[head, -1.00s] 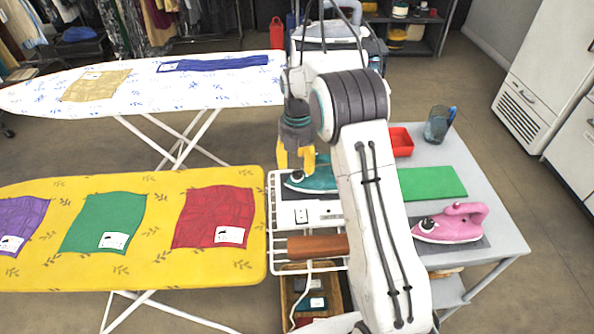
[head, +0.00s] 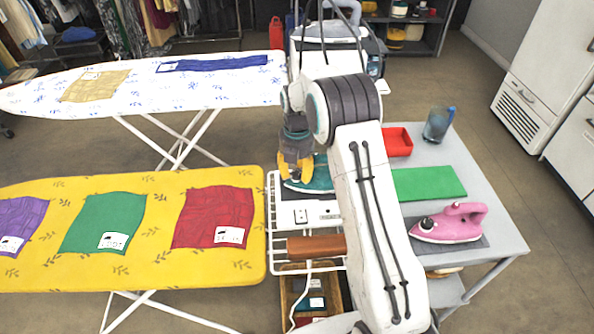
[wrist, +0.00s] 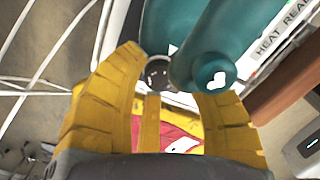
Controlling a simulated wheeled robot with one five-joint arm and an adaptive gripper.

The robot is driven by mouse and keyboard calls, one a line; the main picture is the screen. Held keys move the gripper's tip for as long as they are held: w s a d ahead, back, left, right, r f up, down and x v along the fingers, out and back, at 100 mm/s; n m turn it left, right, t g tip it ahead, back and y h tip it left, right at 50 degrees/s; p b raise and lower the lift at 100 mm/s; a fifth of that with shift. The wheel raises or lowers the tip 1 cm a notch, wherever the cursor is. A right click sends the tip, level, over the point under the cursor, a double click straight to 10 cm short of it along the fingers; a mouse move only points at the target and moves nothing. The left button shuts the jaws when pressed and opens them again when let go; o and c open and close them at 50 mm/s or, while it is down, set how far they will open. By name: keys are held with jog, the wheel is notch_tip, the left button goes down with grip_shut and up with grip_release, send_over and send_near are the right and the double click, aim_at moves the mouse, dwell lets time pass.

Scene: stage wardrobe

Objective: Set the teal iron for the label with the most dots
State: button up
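The teal iron (head: 318,178) sits on the white wire rack at the right end of the yellow ironing board, partly hidden by my arm. My gripper (head: 294,172) hangs over its left end with yellow fingers. In the wrist view my gripper (wrist: 172,85) is open, its fingers apart around a small dark round dial (wrist: 158,72) beside the teal iron's body (wrist: 205,50). I cannot tell whether they touch it. White labels lie on the purple (head: 20,215), green (head: 103,218) and red (head: 212,212) cloths; their marks are too small to count.
The tan cloth (head: 97,86) and blue cloth (head: 205,64) lie on the white board (head: 140,100). A pink iron (head: 448,224), green mat (head: 430,183), red tray (head: 397,142) and blue cup (head: 438,126) are on the grey table (head: 490,230). A brown bar (head: 318,245) lies near the rack.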

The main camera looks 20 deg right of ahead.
grip_shut()
jog(key=shift+m, duration=0.4)
jog(key=shift+s+m+b, duration=0.1)
jog(key=shift+m+b, duration=0.25)
jog(key=shift+m, duration=2.35)
jog(key=shift+f, duration=0.1)
jog(key=shift+o, duration=2)
grip_release()
